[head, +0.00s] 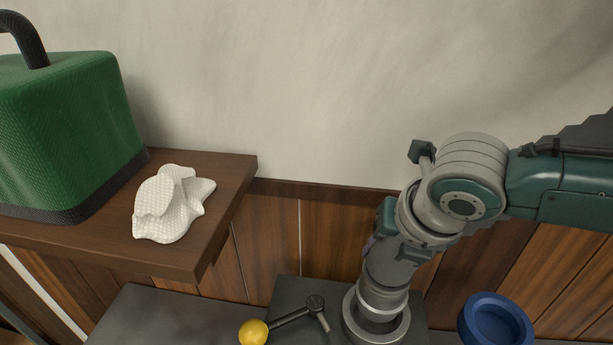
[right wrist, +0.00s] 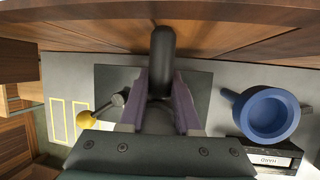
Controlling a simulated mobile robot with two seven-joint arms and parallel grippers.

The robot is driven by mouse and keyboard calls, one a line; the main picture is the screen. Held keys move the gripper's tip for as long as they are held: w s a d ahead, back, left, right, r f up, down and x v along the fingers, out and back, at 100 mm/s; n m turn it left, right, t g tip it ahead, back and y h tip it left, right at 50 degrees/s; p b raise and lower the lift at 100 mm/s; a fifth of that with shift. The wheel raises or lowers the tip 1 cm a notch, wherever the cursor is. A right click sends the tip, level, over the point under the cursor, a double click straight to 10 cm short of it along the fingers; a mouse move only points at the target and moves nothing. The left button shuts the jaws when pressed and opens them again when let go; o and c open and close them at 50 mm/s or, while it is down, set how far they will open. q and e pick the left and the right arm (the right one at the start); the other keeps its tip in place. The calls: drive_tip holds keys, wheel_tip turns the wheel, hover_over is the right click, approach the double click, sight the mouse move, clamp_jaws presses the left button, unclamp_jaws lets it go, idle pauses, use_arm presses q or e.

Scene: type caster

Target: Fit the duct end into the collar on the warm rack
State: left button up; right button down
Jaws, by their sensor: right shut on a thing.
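My right gripper (right wrist: 160,74) is shut on a dark, round-ended cylinder, which I take as the duct end (right wrist: 162,44). It stands between the purple fingers and points towards the wall side of the right wrist view. In the head view my right arm comes in from the right and hides most of this gripper. A pale grey ring, likely the collar (head: 404,328), lies on a dark plate (head: 290,295), directly below my wrist. My arm covers much of the ring, so I cannot tell whether the duct end touches it. My left gripper is not in view.
A lever with a yellow ball (head: 253,332) stands left of the ring. A wooden shelf (head: 225,180) at left carries a green case (head: 70,130) and a crumpled white cloth (head: 170,205). The panelled wall is close behind.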

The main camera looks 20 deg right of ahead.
drive_tip(key=shift+r, duration=0.1)
drive_tip(key=shift+p, duration=0.35)
idle(0.6)
drive_tip(key=shift+f+b, duration=0.6)
drive_tip(key=shift+f, duration=0.2)
drive_tip(key=shift+f+b, duration=0.95)
drive_tip(key=shift+f, duration=0.3)
drive_tip(key=c, duration=0.5)
unclamp_jaws()
drive_tip(key=shift+c, duration=0.2)
drive_tip(key=shift+s+r, duration=0.15)
drive_tip(key=shift+r, duration=0.35)
drive_tip(key=p+v, duration=0.1)
drive_tip(key=v, duration=0.6)
drive_tip(key=shift+s+r, duration=0.1)
drive_tip(key=shift+r, duration=0.25)
drive_tip(key=shift+s+r, duration=0.3)
drive_tip(key=shift+r, duration=0.25)
